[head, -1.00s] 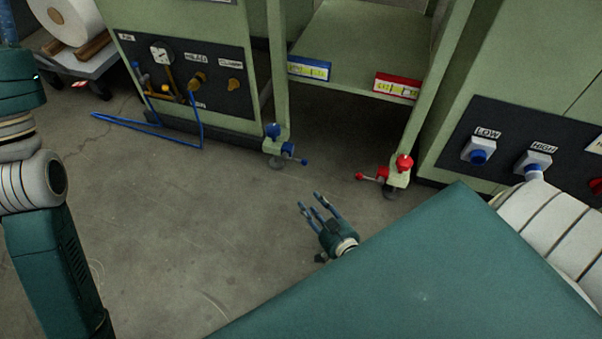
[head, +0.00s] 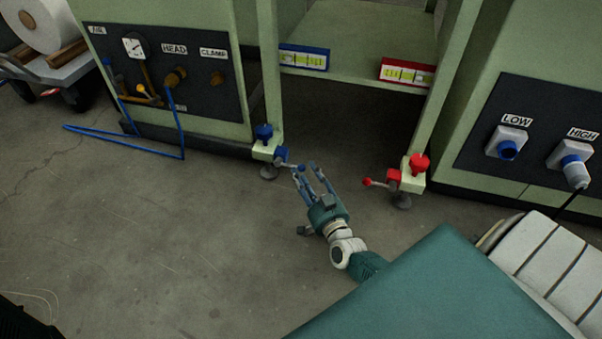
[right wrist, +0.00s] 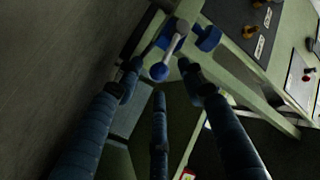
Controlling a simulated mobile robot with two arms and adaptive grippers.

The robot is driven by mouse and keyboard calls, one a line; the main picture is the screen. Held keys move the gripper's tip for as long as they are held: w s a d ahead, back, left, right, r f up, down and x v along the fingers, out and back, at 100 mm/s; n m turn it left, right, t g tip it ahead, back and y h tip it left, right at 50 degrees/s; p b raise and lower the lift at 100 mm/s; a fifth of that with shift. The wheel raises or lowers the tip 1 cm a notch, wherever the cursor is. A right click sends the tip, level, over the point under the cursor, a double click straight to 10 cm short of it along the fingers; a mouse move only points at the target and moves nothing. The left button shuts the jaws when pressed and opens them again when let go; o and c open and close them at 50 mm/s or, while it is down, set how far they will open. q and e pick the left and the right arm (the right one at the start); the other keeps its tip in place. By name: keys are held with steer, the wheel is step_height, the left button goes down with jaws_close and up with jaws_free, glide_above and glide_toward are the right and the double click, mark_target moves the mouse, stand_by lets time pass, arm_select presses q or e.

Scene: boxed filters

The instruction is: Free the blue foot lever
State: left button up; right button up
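The blue foot lever (head: 284,157) sits on the foot of the green frame's left leg, below a blue knob (head: 264,132). In the right wrist view its grey rod and round blue end (right wrist: 159,72) point towards me. My right gripper (head: 305,167) is close in front of the lever, its fingers pointing up at it. In the right wrist view the fingers (right wrist: 159,78) are spread around the lever's end. I cannot tell whether any finger touches it. My left gripper is out of view.
A red lever (head: 378,183) and red knob (head: 418,164) are on the right leg's foot. A blue hose (head: 120,139) lies left. The floor at centre left is clear.

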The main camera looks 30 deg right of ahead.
mark_target(303, 170)
steer(key=shift+w+d+b, duration=0.2)
steer(key=shift+w+b, duration=0.15)
steer(key=shift+w, duration=0.55)
steer(key=shift+w+d+b, duration=0.15)
steer(key=shift+w+b, duration=0.2)
steer(key=shift+w, duration=0.55)
